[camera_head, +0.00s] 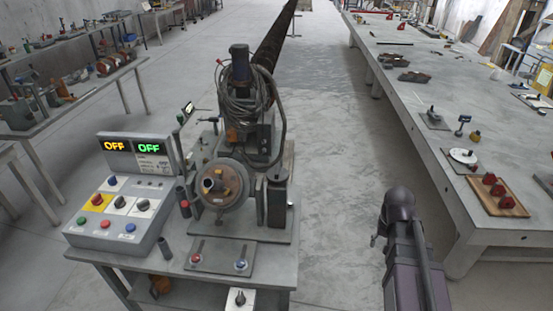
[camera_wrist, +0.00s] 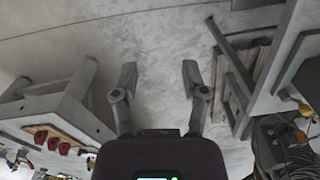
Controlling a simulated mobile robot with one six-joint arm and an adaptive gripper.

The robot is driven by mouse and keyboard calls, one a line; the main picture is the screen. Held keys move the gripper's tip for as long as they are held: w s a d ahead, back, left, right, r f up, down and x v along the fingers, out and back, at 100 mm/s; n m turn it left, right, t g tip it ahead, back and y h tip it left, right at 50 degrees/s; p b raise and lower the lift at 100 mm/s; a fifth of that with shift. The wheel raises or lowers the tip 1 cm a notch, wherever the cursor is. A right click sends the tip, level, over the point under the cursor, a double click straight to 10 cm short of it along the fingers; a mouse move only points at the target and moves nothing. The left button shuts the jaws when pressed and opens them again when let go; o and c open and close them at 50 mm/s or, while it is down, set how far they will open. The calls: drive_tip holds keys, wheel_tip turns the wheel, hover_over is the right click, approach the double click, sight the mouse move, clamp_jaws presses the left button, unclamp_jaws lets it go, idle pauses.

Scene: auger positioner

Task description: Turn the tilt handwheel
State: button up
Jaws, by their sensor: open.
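The auger positioner machine (camera_head: 262,130) stands on a grey table left of centre in the head view. A round grey disc with a brownish hub (camera_head: 222,185) faces forward on it; I cannot tell for sure whether this is the tilt handwheel. A small red knob (camera_head: 218,60) shows high on the machine's left side. My gripper (camera_wrist: 159,76) is open and empty in the wrist view, its two fingers apart above bare floor. It is well apart from the machine, whose cables show at the lower right there. The gripper itself is not clear in the head view.
A control box (camera_head: 120,190) with two OFF displays and coloured buttons sits left of the disc. A long workbench (camera_head: 440,130) with tools runs along the right. Another bench (camera_head: 60,100) is at the left. Bare floor (camera_head: 340,150) lies between machine and workbench.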

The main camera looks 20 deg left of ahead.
drive_tip(key=w+a+r+n+p, duration=0.1)
drive_tip(key=w+a+r+p, duration=0.5)
drive_tip(key=a, duration=0.3)
drive_tip(key=w+a+r+p, duration=0.3)
drive_tip(key=a+r+p, duration=0.4)
drive_tip(key=a+r, duration=0.15)
wheel_tip(320, 180, up, 10)
drive_tip(key=n+p, duration=0.1)
drive_tip(key=p, duration=0.9)
hover_over(278, 168)
drive_tip(key=shift+r, duration=0.1)
wheel_tip(278, 168, down, 14)
drive_tip(key=b, duration=1.3)
drive_tip(key=shift+r+b, duration=0.1)
drive_tip(key=shift+b, duration=0.2)
drive_tip(key=shift+s, duration=0.1)
clamp_jaws()
